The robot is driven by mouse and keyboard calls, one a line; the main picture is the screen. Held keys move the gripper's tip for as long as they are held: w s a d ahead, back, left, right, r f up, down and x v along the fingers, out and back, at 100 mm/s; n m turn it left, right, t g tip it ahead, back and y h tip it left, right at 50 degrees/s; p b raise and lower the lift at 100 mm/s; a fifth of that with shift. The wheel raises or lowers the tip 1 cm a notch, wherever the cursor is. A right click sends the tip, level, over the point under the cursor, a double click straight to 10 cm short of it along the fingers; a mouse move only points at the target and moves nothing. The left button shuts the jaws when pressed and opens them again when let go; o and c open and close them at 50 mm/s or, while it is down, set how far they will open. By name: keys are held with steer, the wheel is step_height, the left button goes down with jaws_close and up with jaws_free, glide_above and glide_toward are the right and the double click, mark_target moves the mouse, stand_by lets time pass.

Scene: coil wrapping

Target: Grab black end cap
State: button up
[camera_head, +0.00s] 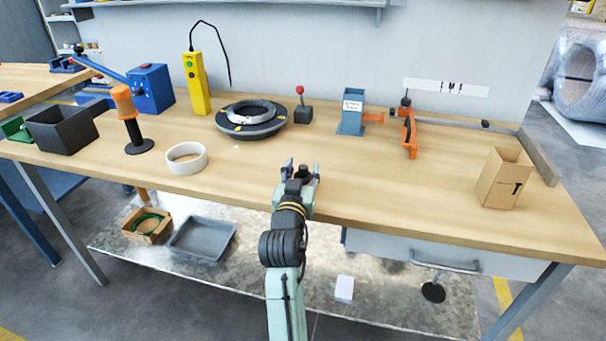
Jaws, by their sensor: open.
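My gripper (300,172) is open and empty over the front edge of the workbench (350,180), pointing away from the camera. No part is clearly marked as the black end cap. A black disc (139,147) forms the foot of an upright orange-topped tool (127,110), left of my gripper. A wide black ring (250,131) with a grey coil (250,112) on it lies farther back, left of centre. Another black disc (433,292) with a thin stem shows below the drawer at right. I cannot tell which is the end cap.
A white ring (187,168) lies left of my gripper. A yellow control box (195,85), black bin (62,129), red-knobbed lever (302,107), blue dispenser (351,111), orange tool (409,130) and cardboard box (504,178) stand around. The bench centre is clear.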

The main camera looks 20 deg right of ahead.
steer(key=c, duration=0.9)
steer(key=shift+c, duration=0.2)
